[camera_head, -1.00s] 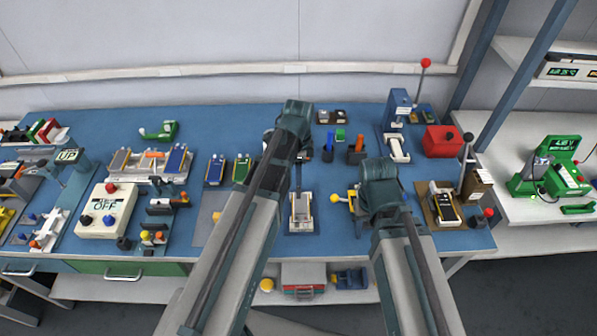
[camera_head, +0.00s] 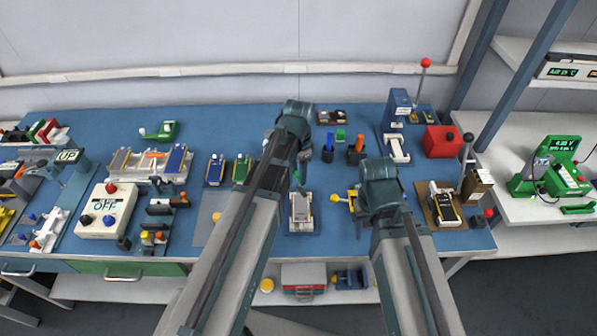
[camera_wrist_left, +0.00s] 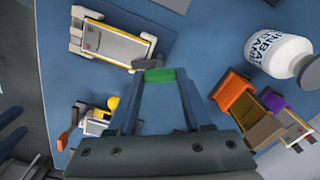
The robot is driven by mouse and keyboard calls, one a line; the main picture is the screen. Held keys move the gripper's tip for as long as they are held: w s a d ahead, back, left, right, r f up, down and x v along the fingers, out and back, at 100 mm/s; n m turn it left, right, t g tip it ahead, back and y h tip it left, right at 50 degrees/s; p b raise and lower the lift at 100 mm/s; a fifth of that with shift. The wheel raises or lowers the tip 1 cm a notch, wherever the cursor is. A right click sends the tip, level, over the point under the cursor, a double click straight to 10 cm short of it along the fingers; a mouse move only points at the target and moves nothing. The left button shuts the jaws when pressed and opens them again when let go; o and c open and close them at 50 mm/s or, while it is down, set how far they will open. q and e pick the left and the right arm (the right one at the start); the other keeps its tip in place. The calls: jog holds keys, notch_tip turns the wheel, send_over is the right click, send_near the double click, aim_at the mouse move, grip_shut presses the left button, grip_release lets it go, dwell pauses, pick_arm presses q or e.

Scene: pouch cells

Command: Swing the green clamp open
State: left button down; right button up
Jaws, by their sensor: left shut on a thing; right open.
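The green clamp (camera_wrist_left: 160,75) is a small green piece between my left fingertips in the left wrist view. It sits beside the end of a pale fixture (camera_wrist_left: 112,45) that bears a flat cell. In the head view the fixture (camera_head: 302,207) stands at the front middle of the bench. My left gripper (camera_wrist_left: 161,80) is shut on the green clamp; in the head view the gripper (camera_head: 300,176) is just behind the fixture and partly hidden by its own arm. My right gripper (camera_head: 358,224) is open, low at the bench front, mostly hidden by its wrist.
A yellow-knobbed device (camera_head: 337,198) stands between the fixture and my right wrist. Orange and blue holders (camera_head: 357,152) stand behind. A white bottle (camera_wrist_left: 278,55) shows in the left wrist view. A brown board with a lever (camera_head: 445,205) is at the right.

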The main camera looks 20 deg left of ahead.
pick_arm(q)
jog(key=n, duration=0.6)
jog(key=shift+n, duration=0.3)
jog(key=n, duration=0.5)
jog(key=shift+n, duration=0.4)
jog(key=shift+c, duration=1.6)
grip_release()
notch_tip(320, 180, up, 14)
jog(key=p, duration=1.3)
jog(key=shift+p, duration=0.4)
